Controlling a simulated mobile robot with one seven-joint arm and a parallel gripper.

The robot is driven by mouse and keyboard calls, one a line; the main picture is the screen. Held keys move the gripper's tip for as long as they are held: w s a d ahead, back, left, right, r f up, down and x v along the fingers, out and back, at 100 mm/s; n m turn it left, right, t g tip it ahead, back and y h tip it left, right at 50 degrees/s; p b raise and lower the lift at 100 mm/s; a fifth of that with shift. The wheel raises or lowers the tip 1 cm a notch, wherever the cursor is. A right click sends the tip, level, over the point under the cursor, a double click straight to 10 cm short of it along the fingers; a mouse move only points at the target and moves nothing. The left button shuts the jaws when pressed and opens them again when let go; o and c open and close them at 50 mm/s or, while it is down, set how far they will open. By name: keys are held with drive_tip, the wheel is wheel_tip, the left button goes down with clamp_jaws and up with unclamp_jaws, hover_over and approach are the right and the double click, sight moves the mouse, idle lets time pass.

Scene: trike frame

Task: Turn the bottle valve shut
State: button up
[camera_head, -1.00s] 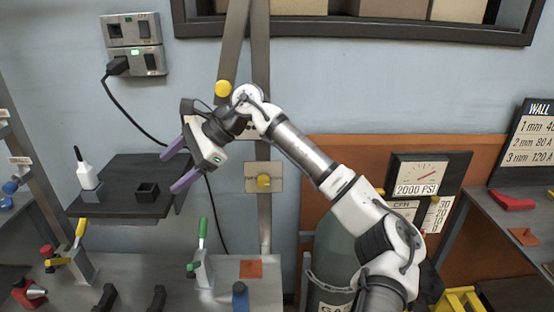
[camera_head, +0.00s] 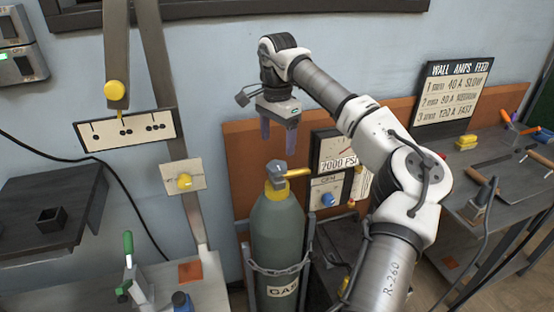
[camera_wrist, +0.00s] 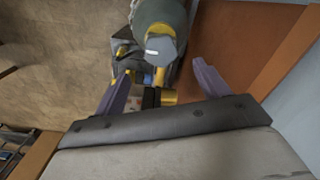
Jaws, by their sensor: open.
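The gas bottle (camera_head: 278,235) is a grey-green cylinder standing upright, with a yellow collar and a grey valve (camera_head: 276,172) on top. A yellow fitting runs from the valve to the right, toward the gauges. My gripper (camera_head: 279,142) points down above the valve, its purple fingers apart and empty. In the wrist view the bottle (camera_wrist: 160,15) and its grey valve top (camera_wrist: 160,45) show at the upper middle, ahead of and between the spread fingers (camera_wrist: 160,85). No contact with the valve shows.
A gauge panel marked 2000 PSI (camera_head: 335,150) stands close right of the valve, before an orange board (camera_head: 240,150). A chain holds the bottle. A right bench (camera_head: 480,215) carries tools. A left bench (camera_head: 190,290) holds a green-handled clamp (camera_head: 128,250).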

sight(277, 165)
wheel_tip(277, 165, down, 7)
drive_tip(key=shift+f+p, duration=0.15)
drive_tip(key=shift+p, duration=0.2)
drive_tip(key=c, duration=1)
drive_tip(key=shift+o, duration=0.2)
